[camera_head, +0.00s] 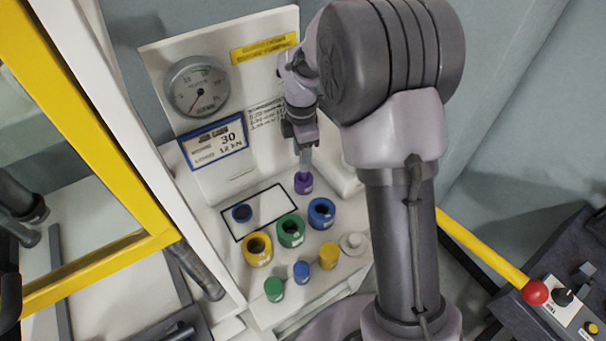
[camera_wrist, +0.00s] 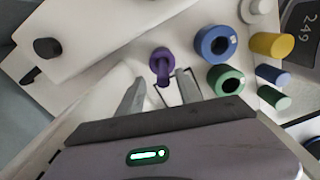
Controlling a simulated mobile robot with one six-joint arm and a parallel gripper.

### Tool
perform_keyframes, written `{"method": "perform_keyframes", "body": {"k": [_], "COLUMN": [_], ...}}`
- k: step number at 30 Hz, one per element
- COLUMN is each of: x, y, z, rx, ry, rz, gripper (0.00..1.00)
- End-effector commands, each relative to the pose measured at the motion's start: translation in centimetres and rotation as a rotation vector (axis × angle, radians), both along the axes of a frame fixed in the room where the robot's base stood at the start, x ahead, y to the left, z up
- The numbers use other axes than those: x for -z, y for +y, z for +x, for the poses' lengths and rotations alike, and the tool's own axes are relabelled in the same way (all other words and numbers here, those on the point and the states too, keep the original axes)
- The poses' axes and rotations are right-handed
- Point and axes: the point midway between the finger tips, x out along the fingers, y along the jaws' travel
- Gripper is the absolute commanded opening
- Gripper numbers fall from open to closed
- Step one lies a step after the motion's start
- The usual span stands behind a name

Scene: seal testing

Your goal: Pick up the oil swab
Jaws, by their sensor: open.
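A small purple piece (camera_head: 304,183), which I take to be the oil swab, stands at the back of the white bench below the panel. In the wrist view the purple piece (camera_wrist: 161,56) has a round head and a stem or handle pointing toward me. My gripper (camera_head: 303,163) is above it, pointing down. In the wrist view my gripper (camera_wrist: 160,77) is open, with one finger on each side of the stem. I cannot tell whether either finger touches it.
Yellow (camera_head: 257,250), green (camera_head: 291,231) and blue (camera_head: 321,213) rings stand in front, close together. Small green (camera_head: 274,290), blue (camera_head: 301,272) and yellow (camera_head: 328,256) cylinders line the front. A gauge panel (camera_head: 262,85) rises behind.

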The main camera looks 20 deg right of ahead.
Motion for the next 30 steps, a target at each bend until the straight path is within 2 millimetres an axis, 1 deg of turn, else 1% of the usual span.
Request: {"method": "perform_keyframes", "body": {"k": [5, 9, 11, 17, 21, 23, 24, 30], "x": [1.8, 4.8, 5.7, 5.5, 5.5, 5.5, 5.5, 5.5], "y": [-0.1, -0.4, -0.4, -0.4, -0.4, -0.4, -0.4, -0.4], "z": [-0.3, -0.8, -0.8, -0.7, -0.7, -0.7, -0.7, -0.7], "rx": [0.002, 0.002, 0.002, 0.002, 0.002, 0.002, 0.002, 0.002], "ry": [0.001, 0.001, 0.001, -0.001, -0.001, -0.001, -0.001, -0.001], "rz": [0.001, 0.000, 0.000, 0.000, 0.000, 0.000, 0.000, 0.000], "gripper": [0.42, 0.42, 0.42, 0.42, 0.15, 0.03, 0.00, 0.00]}}
